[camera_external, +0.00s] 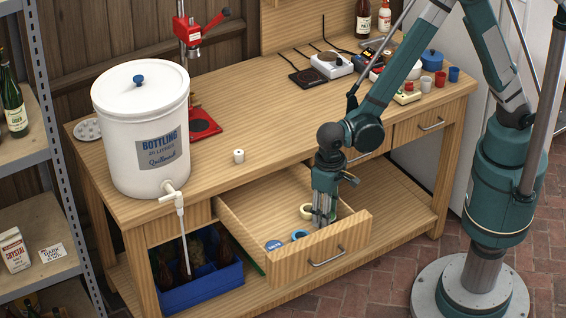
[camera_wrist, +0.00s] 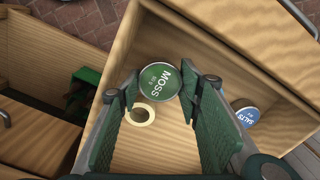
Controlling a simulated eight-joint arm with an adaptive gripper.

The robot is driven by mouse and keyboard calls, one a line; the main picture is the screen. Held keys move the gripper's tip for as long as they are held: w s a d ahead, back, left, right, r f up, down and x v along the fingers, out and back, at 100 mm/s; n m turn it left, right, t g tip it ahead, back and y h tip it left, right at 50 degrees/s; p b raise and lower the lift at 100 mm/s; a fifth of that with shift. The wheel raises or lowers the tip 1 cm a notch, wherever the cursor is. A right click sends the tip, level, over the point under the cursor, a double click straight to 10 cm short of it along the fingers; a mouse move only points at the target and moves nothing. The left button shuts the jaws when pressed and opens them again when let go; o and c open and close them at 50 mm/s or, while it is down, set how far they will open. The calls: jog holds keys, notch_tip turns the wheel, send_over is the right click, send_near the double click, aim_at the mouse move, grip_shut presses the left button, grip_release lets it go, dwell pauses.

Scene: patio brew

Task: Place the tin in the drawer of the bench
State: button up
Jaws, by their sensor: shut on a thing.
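A round green tin labelled MOSS (camera_wrist: 160,80) is held between the two fingertips of my gripper (camera_wrist: 159,90) in the wrist view. In the external view my gripper (camera_external: 322,216) points down inside the open drawer (camera_external: 345,237) of the wooden bench (camera_external: 235,183). The tin is mostly hidden by the fingers there. I cannot tell if it touches the drawer floor. The drawer's wall (camera_wrist: 225,50) shows around the tin in the wrist view.
In the drawer are a blue SALTS tin (camera_external: 273,246), a blue ring (camera_external: 300,235) and a cream ring (camera_external: 306,211). A white bottling bucket (camera_external: 140,110) stands on the bench at left, its tap pipe hanging left of the drawer. A small white cup (camera_external: 239,156) stands behind the drawer.

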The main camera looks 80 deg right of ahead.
jog(key=shift+f+b, duration=0.3)
jog(key=shift+f, duration=1.2)
jog(key=shift+f, duration=0.15)
jog(key=o, duration=0.6)
jog(key=shift+r, duration=0.25)
notch_tip(320, 180, up, 12)
jog(key=p, duration=0.2)
jog(key=shift+p, duration=0.35)
jog(key=shift+d, duration=0.1)
